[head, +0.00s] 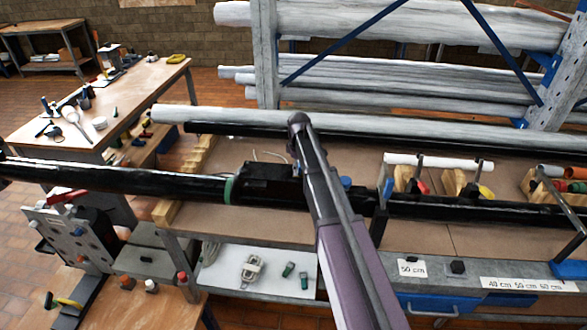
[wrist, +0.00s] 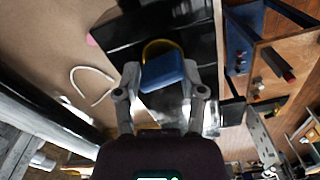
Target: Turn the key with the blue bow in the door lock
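A blue block-like part (wrist: 163,75) with a yellow ring behind it shows in the wrist view, next to a black housing (wrist: 185,30). I cannot tell whether it is the key's bow. My gripper (wrist: 162,72) has its fingers spread on either side of the blue part; whether they touch it is unclear. In the head view my arm hides the gripper. A small blue part (head: 345,182) shows just right of my arm, by the long black tube (head: 150,182). I make out no door or door lock in either view.
The long black tube crosses the workbench (head: 230,217), with a green band and a black box (head: 268,174) on it. Clamps and wooden blocks (head: 455,182) stand at right. Grey tubes fill a rack behind. A loose white cord (wrist: 92,85) lies left of my gripper.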

